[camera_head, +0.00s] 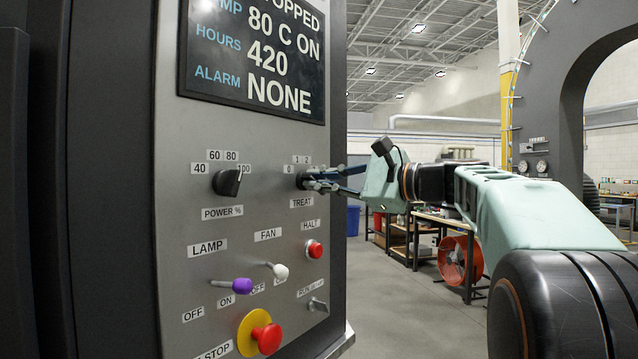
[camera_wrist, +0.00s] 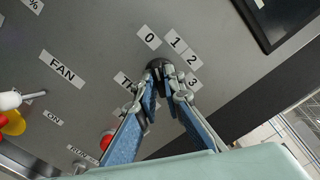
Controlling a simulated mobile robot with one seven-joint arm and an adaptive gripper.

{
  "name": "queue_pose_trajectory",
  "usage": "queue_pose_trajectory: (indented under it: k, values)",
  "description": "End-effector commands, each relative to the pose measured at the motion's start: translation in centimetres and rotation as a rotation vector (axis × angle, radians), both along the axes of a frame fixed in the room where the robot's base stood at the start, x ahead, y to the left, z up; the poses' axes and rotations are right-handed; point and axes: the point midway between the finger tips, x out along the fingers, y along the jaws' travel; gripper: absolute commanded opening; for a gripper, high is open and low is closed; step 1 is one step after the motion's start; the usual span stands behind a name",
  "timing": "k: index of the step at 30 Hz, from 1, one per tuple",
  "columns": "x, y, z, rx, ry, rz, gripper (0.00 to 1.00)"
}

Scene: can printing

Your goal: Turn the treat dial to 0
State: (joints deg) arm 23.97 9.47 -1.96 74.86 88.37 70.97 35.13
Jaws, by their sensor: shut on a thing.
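The treat dial (camera_head: 301,179) is a small black knob on the grey control panel, below the display. In the wrist view the dial (camera_wrist: 158,63) shows between my fingertips, with labels 0, 1, 2 and 3 in an arc around it. My gripper (camera_head: 316,181) reaches in from the right and is shut on the dial; its blue fingers also show in the wrist view (camera_wrist: 160,75). The fingers cover most of the knob, so I cannot tell which number it points to. The TREAT label (camera_head: 302,202) is just below.
The power dial (camera_head: 228,182) is to the left. Below are a red halt button (camera_head: 314,249), a purple lamp lever (camera_head: 240,285), a white fan lever (camera_head: 279,271), a small metal run switch (camera_head: 318,305) and a red stop button (camera_head: 266,337). Open floor lies right of the panel.

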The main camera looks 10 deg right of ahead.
Motion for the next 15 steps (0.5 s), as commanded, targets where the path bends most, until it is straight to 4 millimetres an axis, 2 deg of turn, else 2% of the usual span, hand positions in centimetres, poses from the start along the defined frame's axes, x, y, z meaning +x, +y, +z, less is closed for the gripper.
queue_pose_trajectory:
  k: [7, 8, 12, 15]
  values:
    - [0.00, -0.02, -0.08, -0.003, 0.000, 0.000, 0.00]
    - [0.00, -0.02, -0.08, -0.003, 0.000, 0.000, 0.10]
    - [0.00, -0.01, -0.06, -0.002, 0.000, 0.000, 0.25]
    - [0.00, -0.01, -0.05, -0.001, 0.001, 0.000, 0.26]
